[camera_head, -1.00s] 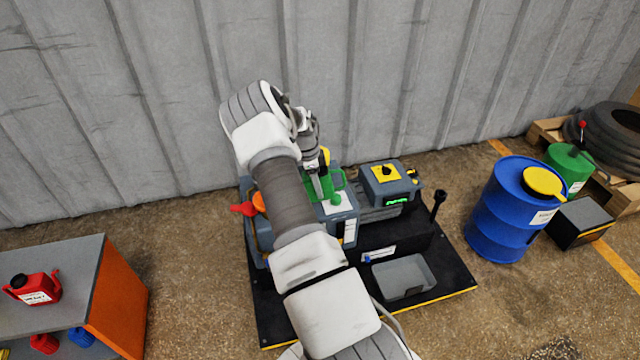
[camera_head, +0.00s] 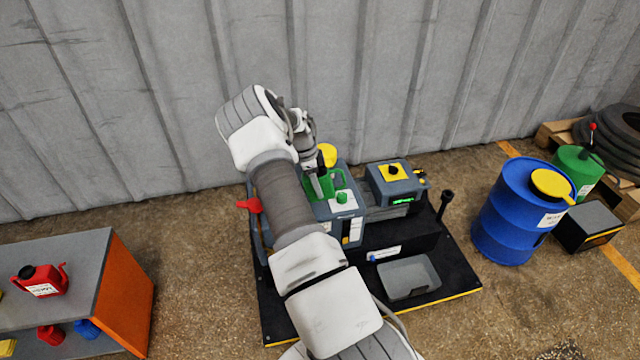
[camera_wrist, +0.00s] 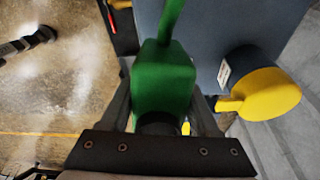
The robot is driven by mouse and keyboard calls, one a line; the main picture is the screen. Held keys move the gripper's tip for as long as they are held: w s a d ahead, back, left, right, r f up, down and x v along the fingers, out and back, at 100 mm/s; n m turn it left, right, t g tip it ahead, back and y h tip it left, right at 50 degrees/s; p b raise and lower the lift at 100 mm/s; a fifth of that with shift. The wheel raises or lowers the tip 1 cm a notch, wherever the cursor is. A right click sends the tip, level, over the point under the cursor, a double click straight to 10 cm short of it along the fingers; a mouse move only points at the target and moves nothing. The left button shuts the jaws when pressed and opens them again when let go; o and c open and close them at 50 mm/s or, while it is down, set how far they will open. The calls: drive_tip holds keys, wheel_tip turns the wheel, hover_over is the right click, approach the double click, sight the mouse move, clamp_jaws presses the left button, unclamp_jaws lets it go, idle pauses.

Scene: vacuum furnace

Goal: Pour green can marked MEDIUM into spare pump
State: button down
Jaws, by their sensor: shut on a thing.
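My gripper (camera_wrist: 163,98) is shut on a green can (camera_wrist: 165,75), with one finger on each side of it in the wrist view. A green spout or handle runs up from the can and a dark round part shows at its lower end. In the head view the can (camera_head: 318,187) is at my gripper, over the grey-blue pump (camera_head: 345,222), partly hidden by my arm. The pump body (camera_wrist: 228,35) is close behind the can in the wrist view. I cannot read a MEDIUM label or see liquid flowing.
A yellow cap (camera_wrist: 268,95) sits beside the can. A red can (camera_head: 40,281) stands on a bench at left. A blue drum (camera_head: 512,215) stands at right.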

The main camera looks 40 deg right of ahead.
sight(321, 172)
drive_tip(key=shift+w+r, duration=0.1)
drive_tip(key=shift+r+h, duration=0.25)
drive_tip(key=shift+h, duration=0.05)
drive_tip(key=shift+s+d+r+g+h+p, duration=0.1)
drive_tip(key=shift+r+g+h+p, duration=0.35)
drive_tip(key=shift+r, duration=0.15)
drive_tip(key=shift+s+d+r+g+h+p, duration=0.1)
drive_tip(key=shift+r+g+h+p, duration=0.25)
drive_tip(key=shift+r+h, duration=0.15)
drive_tip(key=shift+r, duration=0.3)
drive_tip(key=shift+r+g+h, duration=0.25)
drive_tip(key=shift+g+h, duration=0.15)
drive_tip(key=shift+h, duration=0.05)
drive_tip(key=shift+r+g+h+p, duration=0.5)
drive_tip(key=shift+r+h, duration=0.1)
drive_tip(key=shift+r, duration=0.2)
drive_tip(key=shift+w+a+r, duration=0.1)
drive_tip(key=shift+r, duration=0.2)
drive_tip(key=shift+w+a+r+g+h+b, duration=0.2)
drive_tip(key=shift+r+g+h+b, duration=0.35)
drive_tip(key=shift+b, duration=0.4)
drive_tip(key=shift+w+a+r+g+h+b, duration=0.1)
drive_tip(key=shift+a+r+g+h+b, duration=0.2)
drive_tip(key=shift+r+h+b, duration=0.5)
drive_tip(key=shift+w+a+r+g+h+b, duration=0.15)
drive_tip(key=shift+r+g+h+b, duration=0.35)
drive_tip(key=shift+b, duration=0.55)
